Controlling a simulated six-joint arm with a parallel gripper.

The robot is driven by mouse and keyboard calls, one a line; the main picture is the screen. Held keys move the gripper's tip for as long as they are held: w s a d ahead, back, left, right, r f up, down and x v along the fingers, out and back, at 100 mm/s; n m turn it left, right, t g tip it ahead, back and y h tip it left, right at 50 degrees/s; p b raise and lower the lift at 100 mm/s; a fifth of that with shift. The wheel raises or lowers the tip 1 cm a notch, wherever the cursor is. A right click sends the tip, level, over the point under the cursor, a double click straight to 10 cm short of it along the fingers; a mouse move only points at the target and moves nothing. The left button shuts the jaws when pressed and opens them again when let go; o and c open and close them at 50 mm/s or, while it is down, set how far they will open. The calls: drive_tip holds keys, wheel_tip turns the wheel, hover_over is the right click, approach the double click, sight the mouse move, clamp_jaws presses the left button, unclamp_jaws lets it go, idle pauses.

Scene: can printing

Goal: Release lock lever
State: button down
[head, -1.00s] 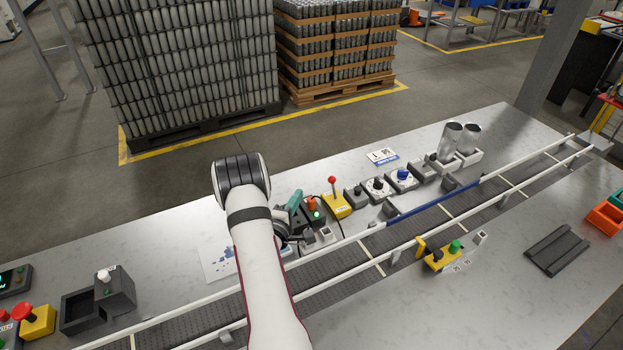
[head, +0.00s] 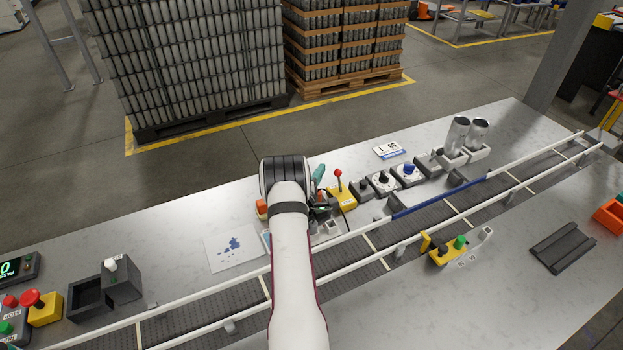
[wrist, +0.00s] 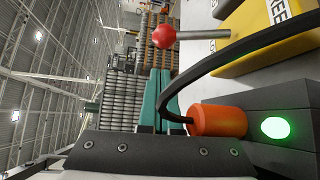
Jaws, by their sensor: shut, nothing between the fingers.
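The lock lever has a red ball knob (head: 338,173) on a metal rod above a yellow base (head: 343,197). In the wrist view the red knob (wrist: 164,37) is at the upper middle, with its rod running right to the yellow base (wrist: 262,45), which has partly cut-off black lettering. My gripper (head: 318,171) has teal fingers and is just left of the lever. In the wrist view my gripper (wrist: 158,73) is shut and empty, its fingers together. The red knob shows beyond the tips, apart from them.
An orange plug (wrist: 217,121) with a black cable arching near my fingers sits beside a lit green lamp (wrist: 275,128). Dark boxes with knobs (head: 383,181) stand right of the lever. The conveyor (head: 350,257) runs along the near side. A printed sheet (head: 235,247) lies left.

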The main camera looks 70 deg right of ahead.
sight(336, 174)
drive_tip(key=shift+s+a+r, duration=0.1)
drive_tip(key=shift+s+a, duration=0.15)
drive_tip(key=shift+s, duration=0.4)
drive_tip(key=shift+s+a+r, duration=0.1)
drive_tip(key=shift+s+a, duration=0.1)
drive_tip(key=shift+s, duration=0.4)
drive_tip(key=shift+s+a+r, duration=0.3)
drive_tip(key=shift+s+a, duration=0.2)
drive_tip(key=shift+s+a+r, duration=0.15)
drive_tip(key=shift+s+a, duration=0.4)
drive_tip(key=shift+s, duration=0.05)
drive_tip(key=shift+s+a, duration=0.1)
drive_tip(key=shift+a, duration=0.15)
idle(0.3)
drive_tip(key=a+r, duration=0.2)
drive_tip(key=a, duration=1.3)
drive_tip(key=shift+a, duration=0.25)
